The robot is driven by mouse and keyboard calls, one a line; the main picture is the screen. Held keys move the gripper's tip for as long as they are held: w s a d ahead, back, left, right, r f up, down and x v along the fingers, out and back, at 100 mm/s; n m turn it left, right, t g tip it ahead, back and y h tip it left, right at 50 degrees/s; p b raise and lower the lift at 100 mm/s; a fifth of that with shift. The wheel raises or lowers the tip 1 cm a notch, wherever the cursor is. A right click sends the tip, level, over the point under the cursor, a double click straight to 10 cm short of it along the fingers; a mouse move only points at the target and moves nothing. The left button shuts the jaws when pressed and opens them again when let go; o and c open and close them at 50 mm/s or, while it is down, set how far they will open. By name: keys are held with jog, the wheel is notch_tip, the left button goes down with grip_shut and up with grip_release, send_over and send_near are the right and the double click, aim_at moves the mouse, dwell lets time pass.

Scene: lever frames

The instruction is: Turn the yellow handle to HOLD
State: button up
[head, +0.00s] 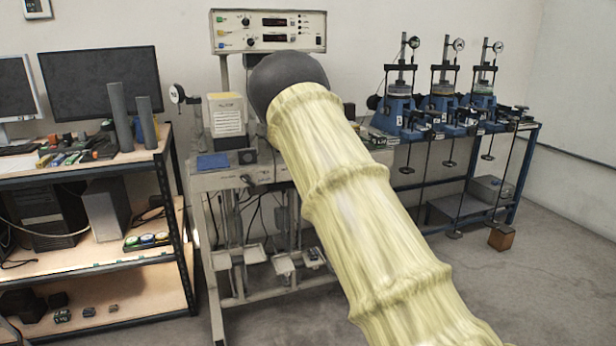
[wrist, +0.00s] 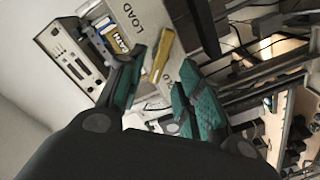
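The yellow handle (wrist: 160,56) shows in the wrist view as a narrow flat bar in front of a light grey plate (wrist: 188,42) marked LOAD. My gripper (wrist: 163,60) has its two teal-padded fingers apart, one on each side of the bar in the picture. A gap shows on the right side of the bar; I cannot tell whether the left finger touches it. No HOLD mark can be read. In the head view, my yellow-sleeved arm and dark wrist hide the gripper and the handle.
A control box (head: 268,32) stands above the grey bench, with a beige unit (head: 226,115) left of my arm. A wooden shelf (head: 90,172) with monitors is at the left. Blue test devices (head: 398,116) stand on a table at the right. Open floor (head: 560,262) lies at the right.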

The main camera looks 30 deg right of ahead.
jog(key=v, duration=0.6)
jog(key=shift+s, duration=0.25)
jog(key=shift+f, duration=0.1)
